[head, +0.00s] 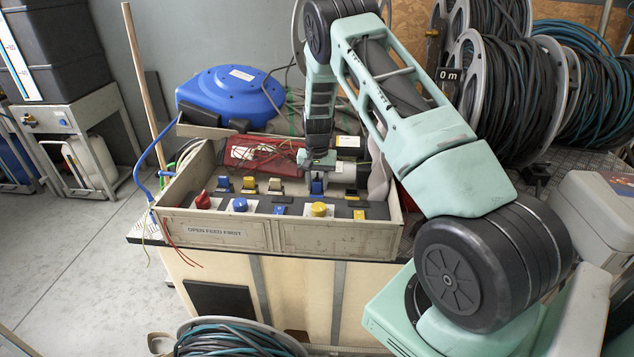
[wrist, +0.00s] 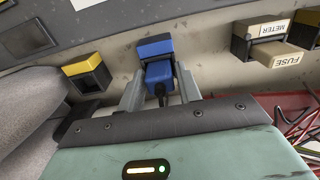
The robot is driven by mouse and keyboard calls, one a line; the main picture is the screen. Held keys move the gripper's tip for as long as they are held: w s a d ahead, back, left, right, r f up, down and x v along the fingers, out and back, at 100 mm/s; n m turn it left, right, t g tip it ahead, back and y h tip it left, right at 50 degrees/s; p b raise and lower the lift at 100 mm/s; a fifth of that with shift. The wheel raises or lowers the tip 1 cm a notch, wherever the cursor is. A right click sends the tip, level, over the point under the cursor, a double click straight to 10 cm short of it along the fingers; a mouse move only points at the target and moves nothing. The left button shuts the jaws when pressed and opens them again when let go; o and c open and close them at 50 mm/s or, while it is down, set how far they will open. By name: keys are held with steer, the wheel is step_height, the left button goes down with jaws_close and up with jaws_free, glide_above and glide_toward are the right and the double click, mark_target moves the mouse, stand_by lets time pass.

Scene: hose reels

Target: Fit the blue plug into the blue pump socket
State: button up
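The blue plug (wrist: 159,74) has a short dark cable and sits between the two fingers of my gripper (wrist: 160,82). The fingers lie against its sides near their tips. The plug's front is right at a blue-topped socket (wrist: 154,47) on the panel wall, lined up with it. How deep it sits cannot be told. In the head view my gripper (head: 318,163) reaches down behind the panel, with blue (head: 316,186) showing just below it.
A yellow-topped socket (wrist: 86,73) is empty at one side. A beige plug marked FUSE (wrist: 277,53) sits at the other side. A blue hose reel (head: 232,95) and a red block (head: 262,158) lie behind. The tray front wall (head: 215,232) reads OPEN FEED FIRST.

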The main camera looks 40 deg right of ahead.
steer(key=shift+o, duration=0.9)
steer(key=shift+r, duration=0.1)
